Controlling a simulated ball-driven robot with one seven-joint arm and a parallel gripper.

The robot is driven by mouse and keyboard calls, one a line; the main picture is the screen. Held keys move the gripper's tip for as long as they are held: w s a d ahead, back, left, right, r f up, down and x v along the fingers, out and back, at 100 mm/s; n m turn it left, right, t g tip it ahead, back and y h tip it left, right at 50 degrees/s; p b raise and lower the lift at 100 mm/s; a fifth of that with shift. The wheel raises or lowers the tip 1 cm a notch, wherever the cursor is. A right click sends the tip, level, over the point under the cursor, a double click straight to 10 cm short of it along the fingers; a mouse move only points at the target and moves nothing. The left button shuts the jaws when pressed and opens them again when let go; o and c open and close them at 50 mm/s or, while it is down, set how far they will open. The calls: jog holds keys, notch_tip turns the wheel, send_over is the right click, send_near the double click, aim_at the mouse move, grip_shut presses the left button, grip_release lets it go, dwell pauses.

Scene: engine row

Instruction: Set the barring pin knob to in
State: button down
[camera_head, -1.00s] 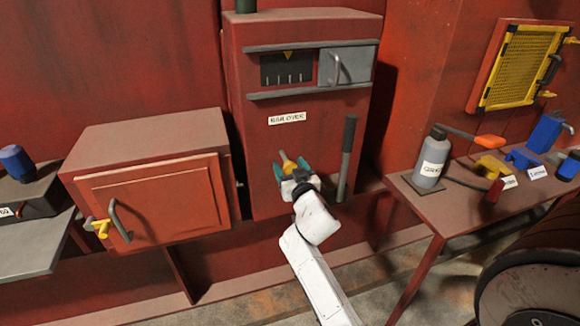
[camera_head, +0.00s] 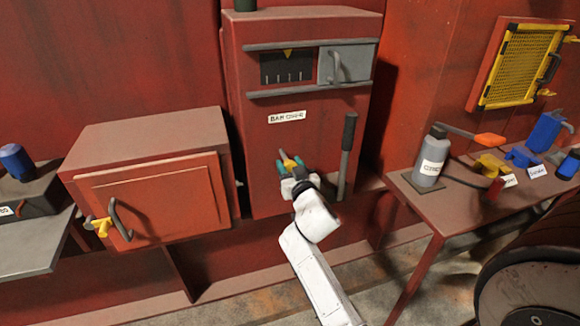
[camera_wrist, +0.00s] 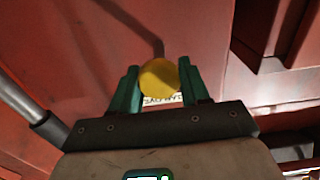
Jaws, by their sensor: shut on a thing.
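The barring pin knob is a small yellow knob (camera_head: 287,161) on the lower front of the tall red cabinet (camera_head: 262,150), below a white label that seems to read "BAR OVER". My gripper (camera_head: 290,165) reaches it from below and in front, its teal fingers on either side of the knob. In the wrist view the round yellow knob (camera_wrist: 159,77) sits between the two teal fingers of my gripper (camera_wrist: 160,88), which are shut on it. The knob's shaft is mostly hidden.
A dark-gripped lever (camera_head: 347,155) stands close right of my gripper. A red box with a handled door (camera_head: 155,200) is at left. A bench (camera_head: 440,205) at right holds a grey bottle (camera_head: 431,157) and several blue and yellow items.

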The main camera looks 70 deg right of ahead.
aim_at(286, 158)
jog(key=x, duration=0.3)
jog(key=shift+w+d+b, duration=0.15)
jog(key=shift+w+b, duration=0.05)
jog(key=shift+b, duration=0.2)
jog(key=shift+r, duration=0.1)
jog(key=c, duration=0.7)
grip_release()
jog(key=shift+d, duration=0.1)
jog(key=shift+o, duration=0.2)
jog(key=b+v, duration=0.1)
jog(key=v, duration=0.9)
jog(key=shift+s+a+b, duration=0.25)
jog(key=shift+a+b, duration=0.05)
jog(key=shift+b, duration=0.1)
